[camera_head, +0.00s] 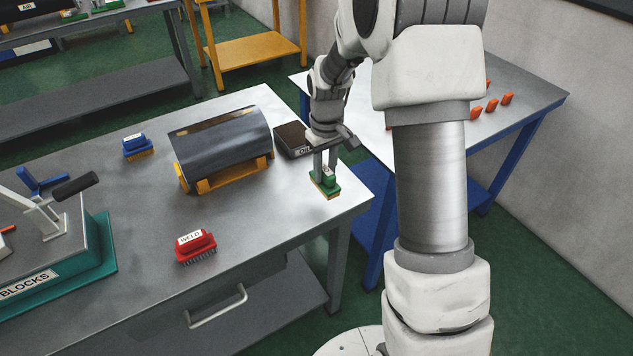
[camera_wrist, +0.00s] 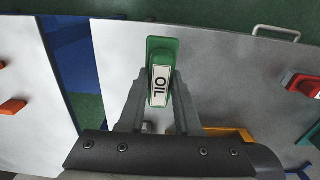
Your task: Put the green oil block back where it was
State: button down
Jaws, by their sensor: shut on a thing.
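The green oil block (camera_head: 328,184) has a white label and a yellowish underside. It is at the right end of the grey steel table (camera_head: 262,212), near the corner. My gripper (camera_head: 324,170) points down and is shut on it from above. I cannot tell whether the block touches the table top or hangs just above it. In the wrist view the green block (camera_wrist: 162,46) sits upright between the two fingers of my gripper (camera_wrist: 159,84), and its label reads OIL.
A dark half-cylinder on a yellow cradle (camera_head: 222,143) stands left of my gripper, with a dark box (camera_head: 292,139) close behind. A red WELD block (camera_head: 196,246), a blue block (camera_head: 137,146) and a teal-based fixture (camera_head: 60,262) stand further left. Orange pieces (camera_head: 491,105) lie on another table.

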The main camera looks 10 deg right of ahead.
jog(key=shift+w+a+f, duration=0.8)
jog(key=shift+w+a, duration=0.1)
jog(key=shift+w, duration=0.05)
jog(key=shift+f, duration=1.95)
jog(key=shift+f, duration=0.15)
jog(key=c, duration=0.6)
grip_release()
